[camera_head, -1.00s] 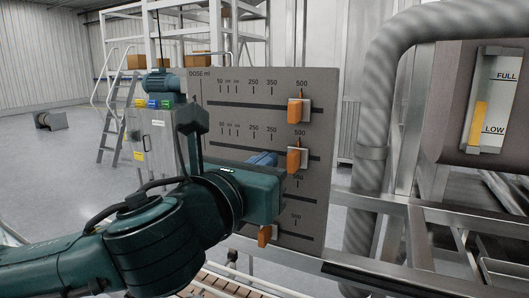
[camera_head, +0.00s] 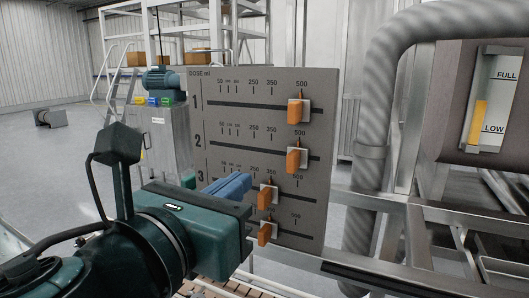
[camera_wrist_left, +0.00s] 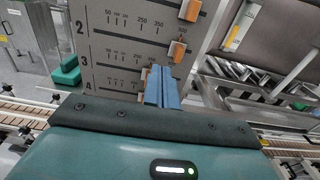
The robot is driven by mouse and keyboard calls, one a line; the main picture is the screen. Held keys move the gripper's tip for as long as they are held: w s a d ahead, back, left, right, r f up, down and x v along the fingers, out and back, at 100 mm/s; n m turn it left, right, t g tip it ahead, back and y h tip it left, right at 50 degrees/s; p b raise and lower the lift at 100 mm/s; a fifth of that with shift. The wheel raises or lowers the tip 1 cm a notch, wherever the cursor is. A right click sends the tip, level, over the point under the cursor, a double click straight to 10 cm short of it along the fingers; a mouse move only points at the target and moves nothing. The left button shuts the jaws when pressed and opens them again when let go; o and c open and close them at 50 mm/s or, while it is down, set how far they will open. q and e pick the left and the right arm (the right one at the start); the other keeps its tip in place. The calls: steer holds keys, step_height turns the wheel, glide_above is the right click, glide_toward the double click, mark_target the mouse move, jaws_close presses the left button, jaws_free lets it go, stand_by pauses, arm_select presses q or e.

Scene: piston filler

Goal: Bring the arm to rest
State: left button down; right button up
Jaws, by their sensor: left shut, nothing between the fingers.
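The grey dose panel (camera_head: 226,130) carries numbered slots with orange slider knobs. The top knob (camera_head: 295,111) and second knob (camera_head: 293,160) stand near 500. The third knob (camera_head: 267,197) stands further left, near 350, and the bottom knob (camera_head: 265,234) is below it. My left gripper (camera_head: 246,181) has its blue fingers shut and empty, in front of the panel just left of the third knob. Contact cannot be told. My right gripper is out of view.
A ribbed grey hose (camera_head: 378,110) and metal frame rails (camera_head: 470,212) stand right of the panel. A level gauge (camera_head: 495,98) is at far right. A conveyor (camera_head: 215,290) runs below. A grey cabinet (camera_head: 165,138) stands behind on the left, with open floor beyond.

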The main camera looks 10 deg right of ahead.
arm_select(q)
steer(key=w+a+f+n+g+y, duration=0.1)
steer(key=w+a+f+n, duration=0.15)
steer(key=f+n, duration=0.65)
steer(key=w+a+f+n+y, duration=0.1)
steer(key=w+f+n, duration=0.2)
steer(key=f+n, duration=0.55)
steer(key=w+a+f+n+g+y, duration=0.1)
steer(key=w+a+f+n, duration=0.15)
steer(key=f+n, duration=0.7)
steer(key=s+a+f+n+g+y, duration=0.1)
steer(key=s+a+f+n, duration=0.3)
steer(key=f, duration=0.5)
steer(key=s+a+f+n+g+y, duration=0.1)
steer(key=s+a+f+n+y, duration=0.1)
steer(key=s+a+f+n, duration=0.2)
steer(key=s+a+f+n+y, duration=0.2)
steer(key=s+a+f+n, duration=0.2)
steer(key=s+f, duration=0.5)
step_height(320, 180, down, 5)
steer(key=shift+a+r+n+g, duration=0.1)
steer(key=shift+a+n+g, duration=0.3)
steer(key=shift+n, duration=0.3)
steer(key=shift+w+d, duration=0.1)
